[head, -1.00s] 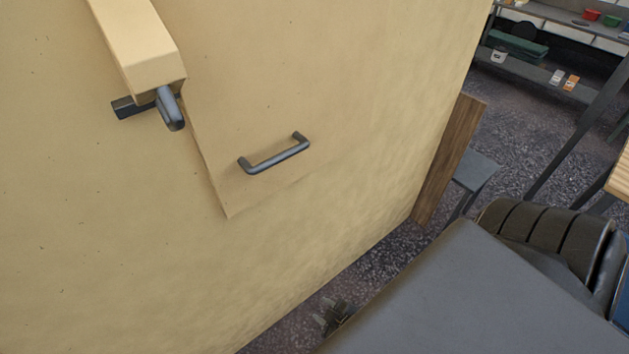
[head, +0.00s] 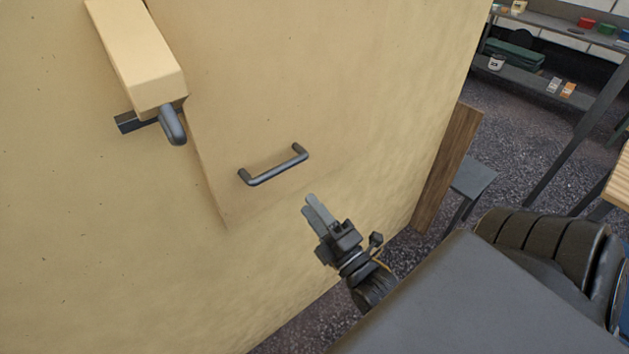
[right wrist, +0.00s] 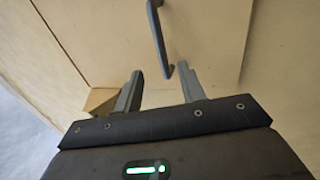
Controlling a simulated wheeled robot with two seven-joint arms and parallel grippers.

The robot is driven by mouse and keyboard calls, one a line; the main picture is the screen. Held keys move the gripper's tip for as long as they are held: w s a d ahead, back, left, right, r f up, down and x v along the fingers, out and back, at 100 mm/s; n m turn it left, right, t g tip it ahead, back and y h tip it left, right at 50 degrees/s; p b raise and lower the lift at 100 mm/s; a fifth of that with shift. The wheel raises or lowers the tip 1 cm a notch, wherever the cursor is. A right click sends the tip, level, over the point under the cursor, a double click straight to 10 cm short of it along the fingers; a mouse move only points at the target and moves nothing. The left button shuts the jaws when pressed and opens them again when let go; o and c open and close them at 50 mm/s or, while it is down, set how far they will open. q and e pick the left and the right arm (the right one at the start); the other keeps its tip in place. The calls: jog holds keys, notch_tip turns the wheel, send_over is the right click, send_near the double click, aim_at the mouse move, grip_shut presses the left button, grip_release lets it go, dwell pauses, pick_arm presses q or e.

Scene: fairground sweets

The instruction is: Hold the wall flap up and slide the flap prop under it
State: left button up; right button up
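The wall flap (head: 225,110) is a beige panel lying flat against the beige wall, with a dark grey bar handle (head: 273,166) near its lower edge. What looks like the flap prop (head: 140,60) is a beige block with a grey grip (head: 172,125), on a dark rail left of the flap. My right gripper (head: 314,208) is below and right of the handle, apart from it. In the right wrist view its fingers (right wrist: 160,88) are spread and empty, with the handle (right wrist: 158,40) ahead. My left gripper is not in view.
The beige wall (head: 90,240) fills the left and middle. A wooden board (head: 448,170) stands at its right end, beside a grey stool (head: 472,178). A shelf (head: 535,80) with small goods is at the back right. Dark gravel floor lies between.

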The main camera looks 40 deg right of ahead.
aim_at(283, 171)
jog(key=p+x, duration=0.2)
jog(key=x, duration=0.6)
jog(key=shift+r, duration=0.15)
jog(key=shift+p+x, duration=0.5)
jog(key=shift+x, duration=0.4)
